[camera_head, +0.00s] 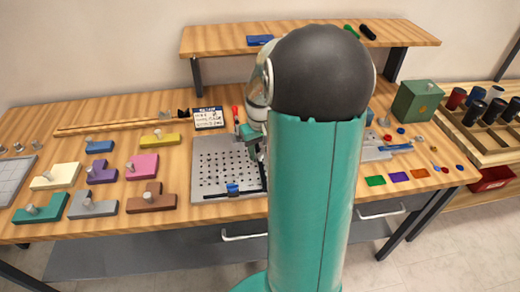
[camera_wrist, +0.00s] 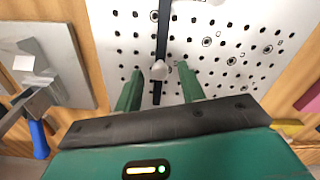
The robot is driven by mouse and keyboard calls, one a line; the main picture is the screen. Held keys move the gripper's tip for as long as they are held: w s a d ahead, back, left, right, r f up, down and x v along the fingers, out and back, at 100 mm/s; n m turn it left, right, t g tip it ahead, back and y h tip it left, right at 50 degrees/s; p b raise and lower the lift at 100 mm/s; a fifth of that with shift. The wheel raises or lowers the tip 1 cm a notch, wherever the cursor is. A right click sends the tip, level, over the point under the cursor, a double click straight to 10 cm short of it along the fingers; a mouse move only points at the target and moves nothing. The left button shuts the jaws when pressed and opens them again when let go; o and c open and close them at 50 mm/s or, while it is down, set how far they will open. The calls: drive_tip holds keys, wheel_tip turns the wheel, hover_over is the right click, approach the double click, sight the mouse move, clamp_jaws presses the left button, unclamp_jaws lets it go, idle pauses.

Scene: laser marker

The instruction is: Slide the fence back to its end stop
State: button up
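A white perforated plate (camera_head: 215,160) lies on the bench, and it fills the upper part of the wrist view (camera_wrist: 230,40). A narrow black bar (camera_wrist: 161,35), which looks like the fence, runs up the wrist view across the plate. A pale round knob (camera_wrist: 159,70) sits on the bar. My gripper (camera_wrist: 158,78) is open, its two green fingers on either side of the bar and knob, with gaps visible on both sides. Contact cannot be seen. In the head view, my arm hides part of the plate; a dark bar with a blue block (camera_head: 232,188) lies along its front edge.
A grey base with a blue-handled clamp (camera_wrist: 39,140) is beside the plate. Coloured blocks with knobs, such as a pink one (camera_head: 142,166), stand left of the plate. A raised shelf (camera_head: 215,40) spans the back. A green box (camera_head: 417,101) stands right.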

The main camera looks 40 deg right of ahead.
clamp_jaws()
drive_tip(key=s+d, duration=0.1)
drive_tip(key=d, duration=0.1)
drive_tip(key=s+d, duration=0.1)
drive_tip(key=d, duration=0.1)
drive_tip(key=s+d, duration=0.2)
drive_tip(key=shift+o, duration=0.7)
unclamp_jaws()
drive_tip(key=shift+s+d, duration=0.15)
wheel_tip(320, 180, up, 14)
drive_tip(key=shift+a, duration=0.2)
